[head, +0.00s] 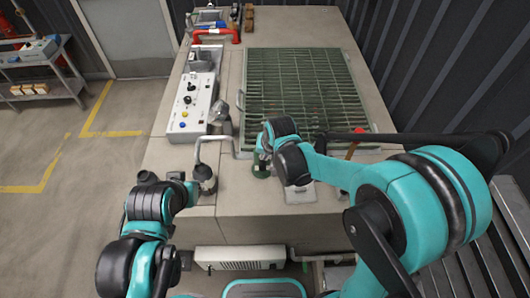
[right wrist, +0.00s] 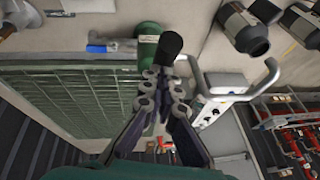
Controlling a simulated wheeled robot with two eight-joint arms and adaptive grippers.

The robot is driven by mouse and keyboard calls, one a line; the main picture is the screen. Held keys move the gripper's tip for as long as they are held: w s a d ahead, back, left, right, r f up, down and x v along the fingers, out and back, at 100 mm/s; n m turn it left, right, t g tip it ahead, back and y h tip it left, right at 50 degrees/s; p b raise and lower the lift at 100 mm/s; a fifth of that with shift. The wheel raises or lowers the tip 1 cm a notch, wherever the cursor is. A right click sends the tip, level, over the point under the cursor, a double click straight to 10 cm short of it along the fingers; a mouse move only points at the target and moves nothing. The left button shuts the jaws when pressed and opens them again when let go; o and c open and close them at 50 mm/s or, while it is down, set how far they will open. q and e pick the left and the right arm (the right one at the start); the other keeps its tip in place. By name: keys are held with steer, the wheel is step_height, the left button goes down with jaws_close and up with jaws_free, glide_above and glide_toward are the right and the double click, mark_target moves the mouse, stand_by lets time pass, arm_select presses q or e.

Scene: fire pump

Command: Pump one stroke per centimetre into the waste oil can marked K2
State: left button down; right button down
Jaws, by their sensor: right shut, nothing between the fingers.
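A small green cylinder (head: 261,170) stands on the bench's near part. It also shows in the right wrist view (right wrist: 149,42), with a pale label too small to read, so I cannot tell whether it is K2. My right gripper (head: 263,150) is over it in the head view. In the right wrist view the gripper (right wrist: 164,76) is shut and empty, close to a black rounded knob (right wrist: 169,44) that overlaps the green cylinder; contact is unclear. My left arm's end (head: 190,186) is beside a bent pale pipe (head: 213,138); its fingers cannot be made out.
A green grating (head: 295,88) covers much of the bench. A control box (head: 192,103) with knobs and buttons stands left of it. A pale plate (head: 300,192) lies on the near bench top. A red-tipped part (head: 360,131) is to the right. A shelf (head: 40,75) stands far left.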

steer(key=s+f+t+b, duration=0.1)
steer(key=f+t+b, duration=0.1)
steer(key=f+b, duration=0.6)
steer(key=s+f+t+b, duration=0.2)
steer(key=f+b, duration=0.7)
steer(key=b, duration=0.2)
steer(key=shift+s+f+t+b, duration=0.3)
steer(key=shift+t+b, duration=0.05)
steer(key=shift+t, duration=0.05)
